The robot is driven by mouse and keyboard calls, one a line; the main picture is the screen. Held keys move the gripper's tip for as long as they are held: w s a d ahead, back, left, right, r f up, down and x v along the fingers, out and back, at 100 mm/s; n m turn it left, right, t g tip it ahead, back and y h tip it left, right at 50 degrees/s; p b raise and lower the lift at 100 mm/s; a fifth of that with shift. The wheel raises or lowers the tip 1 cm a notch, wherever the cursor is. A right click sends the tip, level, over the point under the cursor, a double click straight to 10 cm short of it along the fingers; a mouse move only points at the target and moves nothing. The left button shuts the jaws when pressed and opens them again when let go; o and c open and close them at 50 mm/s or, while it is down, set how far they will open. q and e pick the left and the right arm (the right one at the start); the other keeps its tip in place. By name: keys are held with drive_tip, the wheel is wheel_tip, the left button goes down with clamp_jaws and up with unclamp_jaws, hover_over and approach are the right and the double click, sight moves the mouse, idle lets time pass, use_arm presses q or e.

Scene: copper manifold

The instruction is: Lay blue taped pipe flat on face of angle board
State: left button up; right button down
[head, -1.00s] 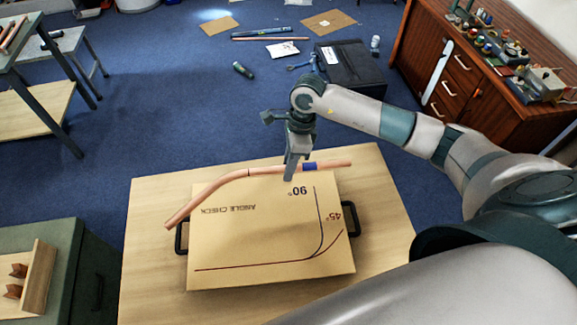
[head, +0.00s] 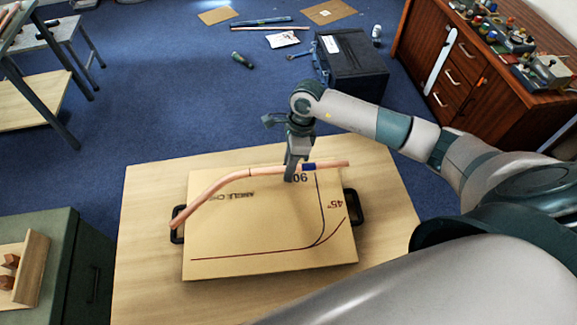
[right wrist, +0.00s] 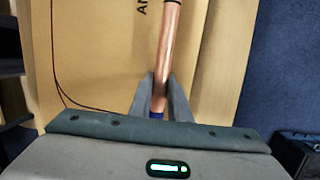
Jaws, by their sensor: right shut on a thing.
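A bent copper pipe (head: 211,186) with a blue tape band (head: 309,167) spans the far edge of the angle board (head: 255,225). Its straight part runs to the right, and its bent end slants down to the left near the board's left handle. My right gripper (head: 293,172) is shut on the pipe just left of the blue tape. In the right wrist view the pipe (right wrist: 169,45) passes between the fingers, with blue tape at their base. The pipe covers part of the board's lettering. I cannot tell whether it touches the board. My left gripper is not in view.
The board lies on a wooden table (head: 385,205) and has black handles at its left and right (head: 350,206). A green cabinet (head: 85,270) stands at lower left. A black case (head: 348,62) and loose tools lie on the blue floor beyond.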

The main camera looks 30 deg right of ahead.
drive_tip(key=shift+s+f, duration=0.1)
drive_tip(key=shift+f, duration=0.1)
drive_tip(key=c, duration=1.6)
unclamp_jaws()
drive_tip(key=shift+s, duration=0.1)
drive_tip(key=shift+o, duration=0.6)
drive_tip(key=shift+s+f, duration=0.1)
drive_tip(key=shift+w+p+v, duration=0.25)
drive_tip(key=shift+p+v, duration=0.3)
drive_tip(key=shift+v, duration=0.7)
drive_tip(key=shift+s+a+r+p, duration=0.1)
drive_tip(key=shift+a+r+p, duration=0.1)
drive_tip(key=shift+r, duration=0.25)
drive_tip(key=shift+a+r+p, duration=0.1)
drive_tip(key=shift+r+p, duration=0.05)
drive_tip(key=shift+r, duration=0.3)
drive_tip(key=shift+r+p, duration=0.65)
drive_tip(key=shift+r, duration=0.9)
drive_tip(key=shift+f, duration=0.1)
